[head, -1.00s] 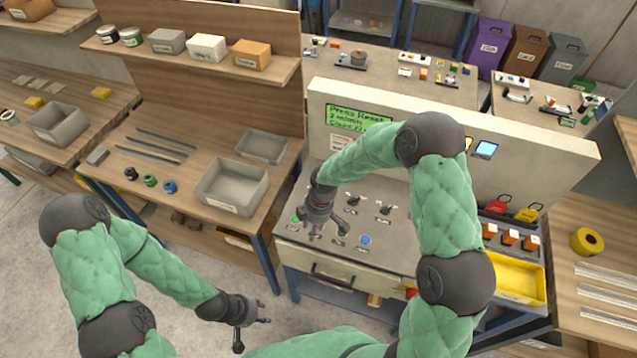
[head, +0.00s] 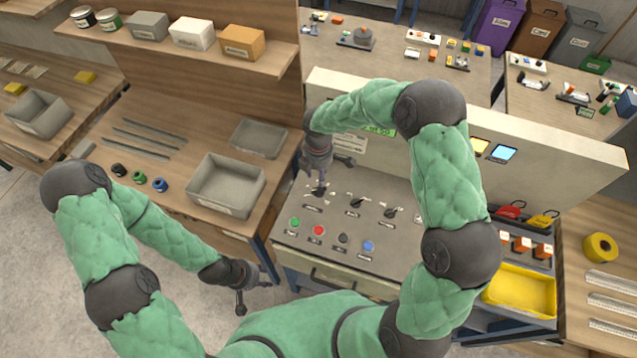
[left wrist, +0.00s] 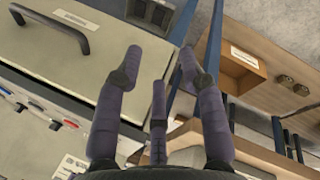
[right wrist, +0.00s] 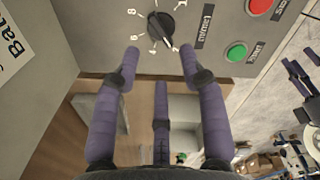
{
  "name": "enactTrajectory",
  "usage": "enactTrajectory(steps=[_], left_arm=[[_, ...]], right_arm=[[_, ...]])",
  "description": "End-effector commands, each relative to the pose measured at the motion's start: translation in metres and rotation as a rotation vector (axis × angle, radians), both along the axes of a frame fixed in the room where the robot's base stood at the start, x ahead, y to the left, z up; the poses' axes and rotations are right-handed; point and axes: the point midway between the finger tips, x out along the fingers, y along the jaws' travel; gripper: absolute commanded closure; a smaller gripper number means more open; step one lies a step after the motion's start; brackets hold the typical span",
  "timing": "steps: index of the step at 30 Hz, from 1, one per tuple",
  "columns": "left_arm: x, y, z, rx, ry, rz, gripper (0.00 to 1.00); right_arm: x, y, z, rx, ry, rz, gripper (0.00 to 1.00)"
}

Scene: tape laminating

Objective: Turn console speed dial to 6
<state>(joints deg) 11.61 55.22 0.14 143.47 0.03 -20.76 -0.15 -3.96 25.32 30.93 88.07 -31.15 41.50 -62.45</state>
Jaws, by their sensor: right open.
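The console panel (head: 290,240) carries several black dials in a row, with coloured buttons in front. The leftmost dial (head: 318,190) is partly covered by my right gripper (head: 316,182) in the head view. In the right wrist view that black dial (right wrist: 155,28) has numbers around it, 8 and 6 among them, and a pale pointer line; the exact setting is unclear. My right gripper (right wrist: 160,52) is open, its fingertips apart on both sides just short of the dial, with nothing held. My left gripper (head: 255,288) is open and empty, low in front of the console.
A green button (right wrist: 236,52) and a red button (right wrist: 259,8) lie beside the dial. The console's upright back (head: 560,165) rises behind it, its screen partly hidden by my right arm. A grey bin (head: 228,185) stands on the bench to the left. A yellow tray (head: 520,290) is at right.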

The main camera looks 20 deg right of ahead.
Motion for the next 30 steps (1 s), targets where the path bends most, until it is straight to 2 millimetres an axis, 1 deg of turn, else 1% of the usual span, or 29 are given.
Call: enactTrajectory(steps=[1,6,12,18,26,29,30], left_arm=[[0.0,0.0,-0.001,0.0,0.0,0.0,0.6],[0.0,0.0,-0.002,0.0,-0.001,0.0,0.6],[0.0,0.0,-0.004,0.0,-0.001,0.0,0.6],[0.0,0.0,-0.004,0.0,-0.001,0.0,0.6],[0.0,0.0,-0.004,0.0,-0.001,0.0,0.6],[0.0,0.0,-0.004,0.0,-0.001,0.0,0.6],[0.0,0.0,-0.004,0.0,-0.001,0.0,0.6]], right_arm=[[-0.001,0.0,-0.011,0.0,0.004,-0.001,0.57],[-0.001,0.0,-0.042,0.0,0.003,-0.001,0.57],[0.0,0.0,-0.067,0.001,0.001,-0.002,0.57],[0.0,0.0,-0.078,0.001,0.0,-0.001,0.57],[0.0,0.0,-0.078,0.001,0.0,-0.001,0.57],[0.0,0.0,-0.078,0.001,0.0,-0.001,0.83],[0.0,0.0,-0.078,0.001,0.0,-0.001,0.94]])
